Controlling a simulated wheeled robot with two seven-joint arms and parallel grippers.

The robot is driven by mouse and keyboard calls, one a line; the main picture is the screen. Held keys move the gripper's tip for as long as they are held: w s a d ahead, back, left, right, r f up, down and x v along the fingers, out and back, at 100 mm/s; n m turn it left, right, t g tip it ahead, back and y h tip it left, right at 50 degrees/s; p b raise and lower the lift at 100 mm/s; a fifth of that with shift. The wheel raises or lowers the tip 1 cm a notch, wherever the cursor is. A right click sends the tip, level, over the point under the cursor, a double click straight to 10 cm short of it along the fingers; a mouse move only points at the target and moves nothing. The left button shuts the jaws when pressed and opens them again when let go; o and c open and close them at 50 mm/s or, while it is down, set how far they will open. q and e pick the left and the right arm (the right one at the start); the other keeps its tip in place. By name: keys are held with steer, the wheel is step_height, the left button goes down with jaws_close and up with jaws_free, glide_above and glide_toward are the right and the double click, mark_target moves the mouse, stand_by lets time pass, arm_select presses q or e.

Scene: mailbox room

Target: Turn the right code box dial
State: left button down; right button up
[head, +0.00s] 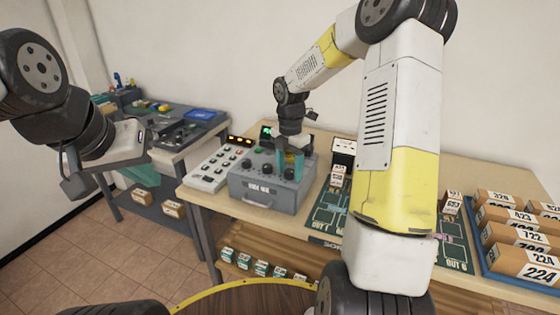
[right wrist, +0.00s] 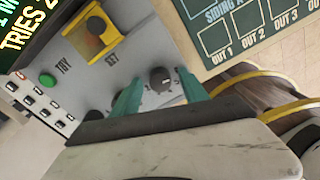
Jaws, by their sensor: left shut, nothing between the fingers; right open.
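The grey code box (head: 262,196) stands on the wooden table, with a row of dark dials on its top. The right dial (head: 289,174) is a dark round knob; it also shows in the right wrist view (right wrist: 160,78). My right gripper (head: 290,163) points down over the box, its teal fingers open on either side of the right dial. In the right wrist view the fingers (right wrist: 160,94) look apart from the knob, though depth is hard to judge. Another dial is partly hidden behind one finger. My left gripper (head: 78,186) is shut and empty, away from the box.
A green TRY button (right wrist: 47,78) and a yellow SET switch (right wrist: 96,26) are on the box top. A keypad panel (head: 217,170) stands left of the box. A dark green board (head: 328,207) lies right of it. A blue tray (head: 481,240) holds numbered boxes.

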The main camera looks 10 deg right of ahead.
steer(key=shift+c, duration=0.4)
jaws_close()
